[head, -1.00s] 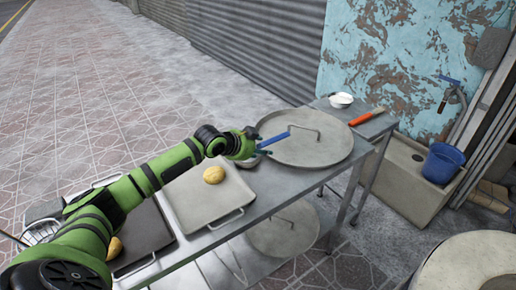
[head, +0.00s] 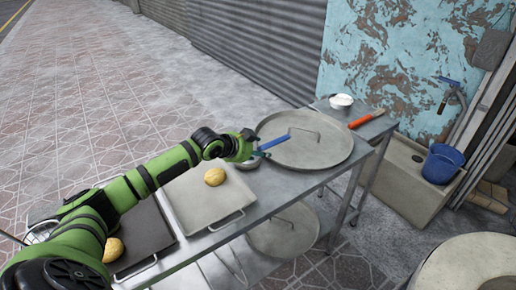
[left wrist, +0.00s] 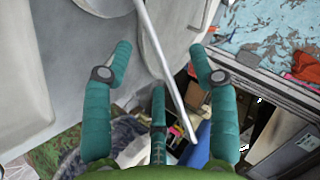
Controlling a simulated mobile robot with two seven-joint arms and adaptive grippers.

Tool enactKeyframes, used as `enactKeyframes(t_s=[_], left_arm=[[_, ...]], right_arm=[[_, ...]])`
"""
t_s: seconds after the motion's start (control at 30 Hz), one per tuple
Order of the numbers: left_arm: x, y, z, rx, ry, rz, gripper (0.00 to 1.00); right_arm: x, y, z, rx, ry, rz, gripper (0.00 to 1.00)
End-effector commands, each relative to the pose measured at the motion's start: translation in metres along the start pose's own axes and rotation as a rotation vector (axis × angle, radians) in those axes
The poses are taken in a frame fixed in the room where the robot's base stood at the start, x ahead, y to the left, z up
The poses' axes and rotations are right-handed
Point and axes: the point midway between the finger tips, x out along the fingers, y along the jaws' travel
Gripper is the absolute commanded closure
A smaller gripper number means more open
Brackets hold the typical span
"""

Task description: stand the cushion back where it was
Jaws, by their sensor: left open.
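I cannot make out a cushion for certain in either view. My left gripper (head: 250,147) is open near the left edge of a large round grey lid (head: 318,152) on the metal table. A blue stick (head: 272,143) shows at the fingertips, over the lid's edge. In the left wrist view my teal fingers (left wrist: 160,70) are spread apart. A thin grey rod (left wrist: 165,65) passes between them, and a blue patch (left wrist: 198,150) lies near its lower end; I cannot tell whether anything touches. My right gripper is not in view.
On the table (head: 220,236) are a grey tray (head: 187,198) with a yellow-brown ball (head: 215,177), a dark tray (head: 152,232), a white bowl (head: 341,101) and an orange-handled tool (head: 361,120). A second round lid (head: 283,236) is below. A blue bucket (head: 442,164) stands right. The pavement is open.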

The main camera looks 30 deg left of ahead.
Motion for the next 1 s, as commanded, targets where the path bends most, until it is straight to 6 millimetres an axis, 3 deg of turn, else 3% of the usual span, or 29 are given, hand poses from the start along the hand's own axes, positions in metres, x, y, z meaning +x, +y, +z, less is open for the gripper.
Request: enactKeyframes(t_s=[1.0], left_arm=[[-0.053, -0.001, -0.001, 0.0, -0.001, 0.001, 0.41]], right_arm=[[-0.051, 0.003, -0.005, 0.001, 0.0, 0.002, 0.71]])
